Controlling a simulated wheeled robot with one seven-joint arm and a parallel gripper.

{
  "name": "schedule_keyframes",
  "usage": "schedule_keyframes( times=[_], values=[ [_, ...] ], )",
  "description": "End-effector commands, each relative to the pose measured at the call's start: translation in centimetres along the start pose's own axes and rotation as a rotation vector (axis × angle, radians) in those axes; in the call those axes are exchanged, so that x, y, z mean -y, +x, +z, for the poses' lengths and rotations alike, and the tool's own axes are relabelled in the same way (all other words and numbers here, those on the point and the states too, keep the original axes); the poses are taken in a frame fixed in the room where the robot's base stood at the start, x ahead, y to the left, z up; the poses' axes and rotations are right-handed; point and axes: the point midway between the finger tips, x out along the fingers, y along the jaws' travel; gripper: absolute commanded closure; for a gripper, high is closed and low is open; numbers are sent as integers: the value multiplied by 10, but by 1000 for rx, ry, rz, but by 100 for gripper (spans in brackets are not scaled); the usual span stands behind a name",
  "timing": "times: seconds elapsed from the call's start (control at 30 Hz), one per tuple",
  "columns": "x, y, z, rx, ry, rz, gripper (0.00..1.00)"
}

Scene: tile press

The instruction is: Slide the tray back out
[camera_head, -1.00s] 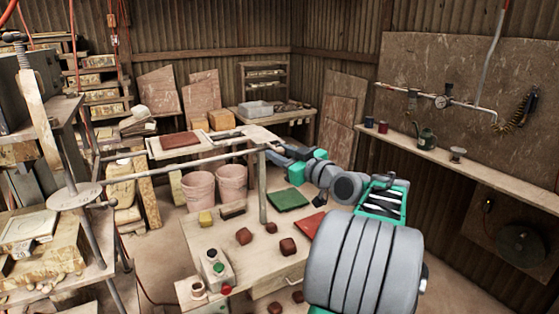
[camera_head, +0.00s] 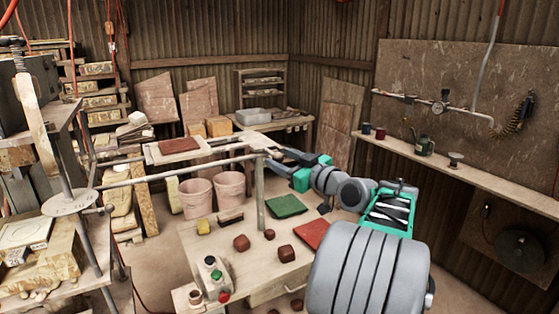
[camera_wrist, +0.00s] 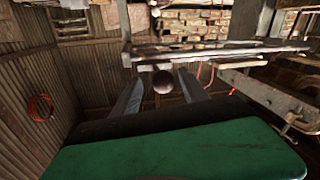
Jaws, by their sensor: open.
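The tray (camera_head: 154,157) is a flat, pale board on the rails, with a red-brown tile (camera_head: 180,145) lying on it. My gripper (camera_head: 268,153) is at the right end of the rail frame, to the right of the tile. Its fingers are apart. In the wrist view, a round dark knob (camera_wrist: 162,82) shows between the two open fingers (camera_wrist: 160,95), just under the frame's edge. I cannot tell whether either finger touches it. The link between knob and tray is hidden.
A long rail (camera_head: 180,173) and a post (camera_head: 261,195) stand close to my gripper. Two pink buckets (camera_head: 230,187) stand behind.

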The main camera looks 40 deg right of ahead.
Motion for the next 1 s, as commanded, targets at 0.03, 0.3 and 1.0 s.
schedule_keyframes(
  times=[0.03,0.3,1.0],
  values=[
    [-1,-12,5,1,-2,7,48],
    [-1,-59,3,1,-2,6,48],
    [-12,-85,120,398,325,82,48]
  ],
)
